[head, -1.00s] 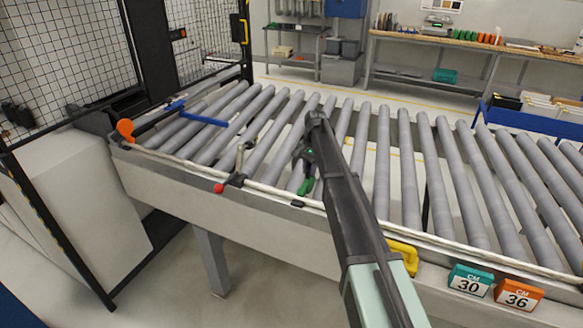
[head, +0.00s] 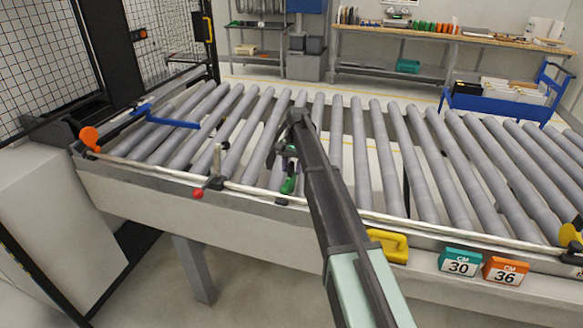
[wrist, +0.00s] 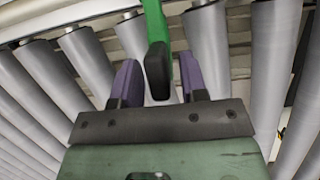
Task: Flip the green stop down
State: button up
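The green stop (head: 288,185) stands upright at the near edge of the roller conveyor, beneath my gripper (head: 286,158) in the head view. My forearm hides part of the area around it. In the wrist view the stop is a green bar (wrist: 157,22) with a dark end block (wrist: 158,72). My gripper's two purple fingers (wrist: 158,84) are spread, one on each side of this dark end. Narrow gaps show on both sides, so the fingers appear not to grip it. Exact depth between fingers and stop is hard to tell.
A red-knobbed lever (head: 198,193) is left of the stop, with a blue arm (head: 172,121) and orange knob (head: 90,137) farther left.

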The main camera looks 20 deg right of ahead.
jog(key=p+v, duration=1)
jog(key=shift+r, duration=0.4)
jog(key=s+a+f+n+t+b, duration=0.1)
jog(key=s+a+f+n, duration=0.1)
jog(key=s, duration=1.1)
jog(key=s+a+f+n+t+h+b, duration=0.1)
jog(key=s+a+f+n+b, duration=0.1)
jog(key=s, duration=1.1)
jog(key=s+a+f+n+t+h+b, duration=0.1)
jog(key=s+a, duration=0.3)
jog(key=s, duration=0.9)
jog(key=shift+f+n+t+b, duration=0.3)
jog(key=shift+f+n, duration=0.1)
jog(key=shift+n, duration=0.3)
